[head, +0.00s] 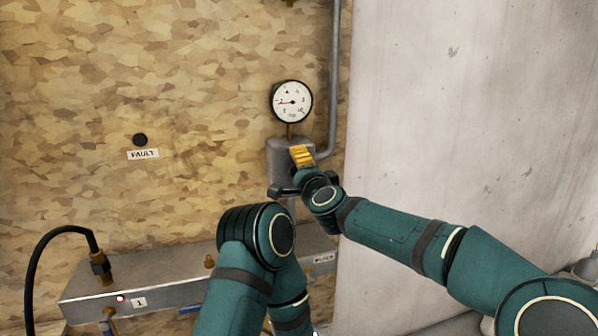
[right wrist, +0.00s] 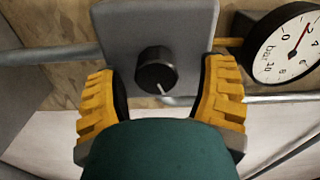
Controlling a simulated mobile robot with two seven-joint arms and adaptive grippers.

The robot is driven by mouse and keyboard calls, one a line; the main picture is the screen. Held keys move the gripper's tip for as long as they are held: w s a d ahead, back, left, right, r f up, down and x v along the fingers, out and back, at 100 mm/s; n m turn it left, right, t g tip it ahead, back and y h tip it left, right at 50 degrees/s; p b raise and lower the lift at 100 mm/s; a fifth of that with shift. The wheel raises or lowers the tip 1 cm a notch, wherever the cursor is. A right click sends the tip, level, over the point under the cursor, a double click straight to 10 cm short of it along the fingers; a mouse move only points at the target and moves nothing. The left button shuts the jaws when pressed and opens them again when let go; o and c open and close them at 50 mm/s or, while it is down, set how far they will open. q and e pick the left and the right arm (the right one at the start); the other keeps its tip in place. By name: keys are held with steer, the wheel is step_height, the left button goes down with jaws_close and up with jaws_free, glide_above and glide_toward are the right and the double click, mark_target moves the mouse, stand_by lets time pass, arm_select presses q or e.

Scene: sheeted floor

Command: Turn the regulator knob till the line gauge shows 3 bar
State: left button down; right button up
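The line gauge (head: 292,101) is a round white dial with a black rim on the wall. Its red needle points left, close to the 2 mark; it also shows at the right of the right wrist view (right wrist: 284,45). Below it is the grey regulator body (head: 281,150). The black regulator knob (right wrist: 156,69) shows on the body in the right wrist view; in the head view my right gripper hides it. My right gripper (right wrist: 161,85) is open, its yellow fingers on either side of the knob with gaps. My left arm is bent low; its gripper is out of sight.
A grey manifold bar (head: 185,278) with a black hose (head: 45,245) runs along the wall below. A vertical pipe (head: 334,80) stands right of the gauge, beside a pale wall panel (head: 450,120). A FAULT label (head: 143,154) with a dark round lamp is at left.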

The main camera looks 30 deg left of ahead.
steer(key=shift+f, duration=0.1)
steer(key=v, duration=0.7)
steer(key=shift+s+d, duration=0.15)
steer(key=shift+d, duration=0.05)
stand_by(0.5)
steer(key=d+f+n+g+h, duration=0.1)
steer(key=d+f+h, duration=0.1)
steer(key=d+f, duration=0.7)
steer(key=s+d+f+n+g+h, duration=0.15)
steer(key=d+f, duration=0.35)
steer(key=f, duration=0.8)
steer(key=d+f+n+g+h, duration=0.1)
steer(key=d+f+g+h, duration=0.15)
steer(key=d+f, duration=0.65)
steer(key=s+d+f+n+g+h, duration=0.1)
steer(key=s+d+f+g+h, duration=0.2)
steer(key=s+d+f, duration=1.5)
steer(key=s+g, duration=0.2)
steer(key=shift+s+d+n+h, duration=0.25)
steer(key=shift+n+h, duration=0.1)
steer(key=shift+h, duration=0.05)
